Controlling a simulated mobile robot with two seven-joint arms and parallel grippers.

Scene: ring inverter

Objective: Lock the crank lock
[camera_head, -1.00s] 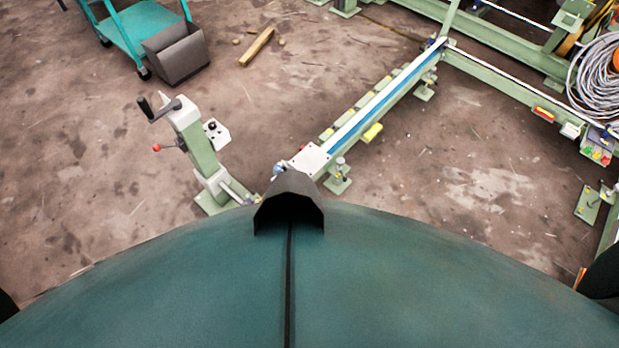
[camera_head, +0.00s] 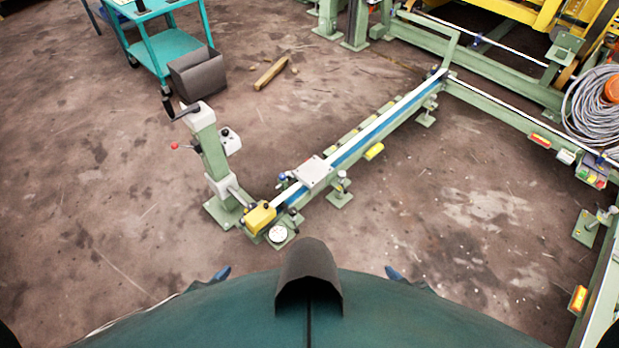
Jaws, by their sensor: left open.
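The crank stands on a pale green post (camera_head: 210,148) left of centre, with a grey-white head. Its black crank handle (camera_head: 168,106) sticks out to the upper left of the head. A thin lever with a red knob (camera_head: 174,146) sticks out to the left below the head; it looks like the crank lock. A small grey box with a black knob (camera_head: 230,140) sits on the post's right side. Neither gripper shows, and nothing touches the crank or the lever. The lock's exact state is too small to tell.
A green rail (camera_head: 385,125) runs from the post's foot to the upper right. A yellow block (camera_head: 259,218) sits at its near end. A teal cart (camera_head: 170,50) and dark bin (camera_head: 198,75) stand behind. A wood piece (camera_head: 270,73) lies nearby. Floor left of the post is clear.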

